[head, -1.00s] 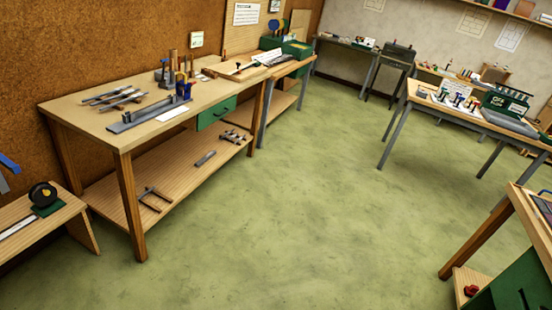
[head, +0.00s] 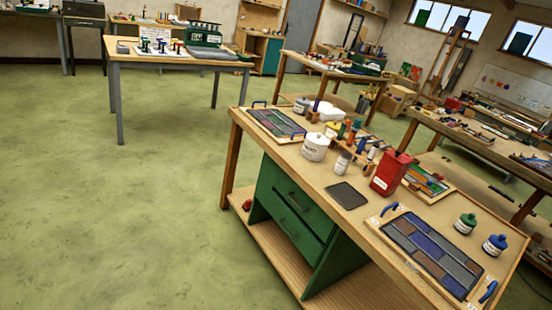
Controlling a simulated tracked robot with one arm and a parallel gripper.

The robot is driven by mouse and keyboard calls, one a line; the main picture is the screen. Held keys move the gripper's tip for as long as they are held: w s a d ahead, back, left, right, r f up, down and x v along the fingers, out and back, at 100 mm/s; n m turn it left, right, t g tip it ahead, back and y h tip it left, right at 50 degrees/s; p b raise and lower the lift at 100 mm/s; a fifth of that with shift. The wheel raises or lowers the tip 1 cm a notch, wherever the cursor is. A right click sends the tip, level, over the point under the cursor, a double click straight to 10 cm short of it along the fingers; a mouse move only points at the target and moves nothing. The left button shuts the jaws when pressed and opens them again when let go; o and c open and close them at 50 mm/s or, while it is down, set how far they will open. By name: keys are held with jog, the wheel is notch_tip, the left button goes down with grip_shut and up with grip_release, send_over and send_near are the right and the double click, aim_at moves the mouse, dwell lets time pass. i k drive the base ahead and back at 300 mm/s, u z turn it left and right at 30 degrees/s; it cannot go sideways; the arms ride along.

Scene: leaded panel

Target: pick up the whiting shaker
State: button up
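A wide white tub with a dark-lettered label (head: 315,149) stands on the near workbench (head: 300,172), left of its middle. A smaller pale container with a label (head: 342,163) stands just to its right. Either could be the whiting shaker; the lettering is too small to read. Both look upright and stand apart from me across the floor. My gripper is not in view.
The bench also holds a red can (head: 391,174), a dark flat pad (head: 347,195), a near leaded panel (head: 432,250), a green-topped jar (head: 465,223) and a blue-topped jar (head: 495,245). Green drawers (head: 290,210) sit below. Open floor (head: 150,210) lies left.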

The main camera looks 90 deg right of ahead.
aim_at(343, 164)
jog(key=z, duration=0.65)
jog(key=i, duration=1.9)
jog(key=z, duration=3.8)
jog(key=i, duration=1)
jog(key=u, duration=0.05)
